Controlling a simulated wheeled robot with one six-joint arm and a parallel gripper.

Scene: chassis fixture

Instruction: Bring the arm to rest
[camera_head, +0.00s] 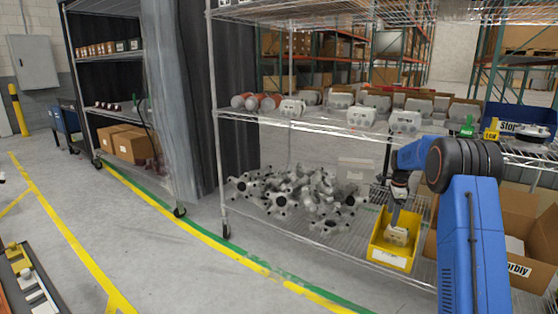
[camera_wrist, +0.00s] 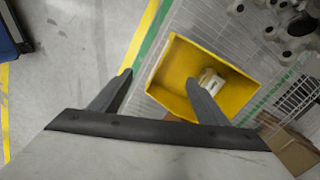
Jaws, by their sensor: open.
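My blue arm reaches over the wire shelf on the right of the head view. In the wrist view my gripper (camera_wrist: 158,92) is open, its two dark fingers wide apart with nothing between them. A yellow bin (camera_wrist: 172,80) lies beyond the fingertips, and the right finger overlaps it in the picture. The same yellow bin (camera_head: 391,262) stands on the lower shelf in the head view. A small whitish part (camera_wrist: 210,82) lies inside the bin. In the head view this part shows just below my gripper (camera_head: 395,228), whose fingertips are too small to make out clearly.
Several grey metal castings (camera_head: 300,195) lie on the lower shelf left of the bin. White housings (camera_head: 362,117) line the shelf above. A cardboard box (camera_head: 533,225) stands right of my arm. The floor (camera_head: 150,245) at left is clear.

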